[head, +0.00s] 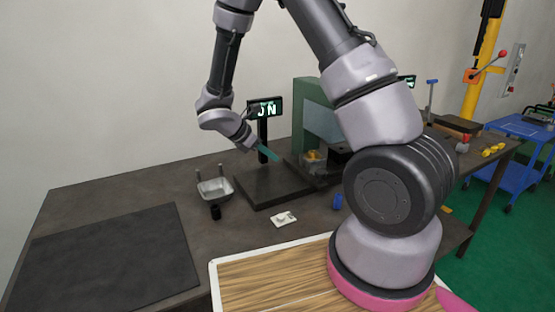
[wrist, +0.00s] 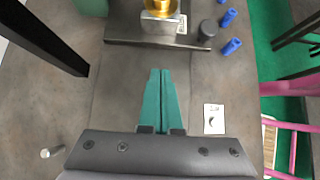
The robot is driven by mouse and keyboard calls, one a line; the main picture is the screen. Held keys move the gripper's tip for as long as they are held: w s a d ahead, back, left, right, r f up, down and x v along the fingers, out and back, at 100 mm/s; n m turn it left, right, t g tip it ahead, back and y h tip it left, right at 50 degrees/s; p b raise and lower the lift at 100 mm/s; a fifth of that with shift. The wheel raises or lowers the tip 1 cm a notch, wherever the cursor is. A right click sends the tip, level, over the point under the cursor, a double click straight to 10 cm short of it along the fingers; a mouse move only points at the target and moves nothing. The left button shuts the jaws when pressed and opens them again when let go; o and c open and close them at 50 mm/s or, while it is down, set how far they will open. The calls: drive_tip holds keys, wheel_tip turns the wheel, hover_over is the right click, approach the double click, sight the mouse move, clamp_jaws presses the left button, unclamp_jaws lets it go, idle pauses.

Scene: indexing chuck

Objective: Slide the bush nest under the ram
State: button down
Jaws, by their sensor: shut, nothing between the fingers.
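A brass-coloured bush sits in a metal block, which looks like the bush nest (wrist: 157,25), at the top edge of the wrist view. In the head view the brass bush (head: 313,155) shows small at the foot of the green press (head: 318,103). The ram itself is hidden behind my arm in the head view and is outside the wrist view. My gripper (wrist: 161,72) has its teal fingers together, empty, pointing toward the nest with a gap between. In the head view my gripper (head: 273,158) is above the dark base plate (head: 268,190), left of the press.
A lit sign (head: 265,108) stands on a black post behind the plate. A metal bin (head: 215,190), a black cylinder (head: 215,212) and a white switch plate (head: 284,219) are nearby. Blue cylinders (wrist: 232,46) lie right of the nest. A dark mat (head: 110,258) lies front left.

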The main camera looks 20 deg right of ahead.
sight(317, 155)
drive_tip(key=x, duration=0.9)
drive_tip(key=shift+s, duration=0.1)
drive_tip(key=shift+w+d+r, duration=0.1)
drive_tip(key=shift+w+d, duration=0.05)
drive_tip(key=shift+d, duration=0.45)
drive_tip(key=shift+w+d+r, duration=0.1)
drive_tip(key=shift+d, duration=0.55)
drive_tip(key=shift+w+d+f, duration=0.1)
drive_tip(key=shift+w+d, duration=0.05)
drive_tip(key=shift+d, duration=0.5)
drive_tip(key=shift+d, duration=0.15)
drive_tip(key=d, duration=0.3)
drive_tip(key=w+d, duration=0.1)
drive_tip(key=d, duration=0.5)
drive_tip(key=shift+w, duration=0.35)
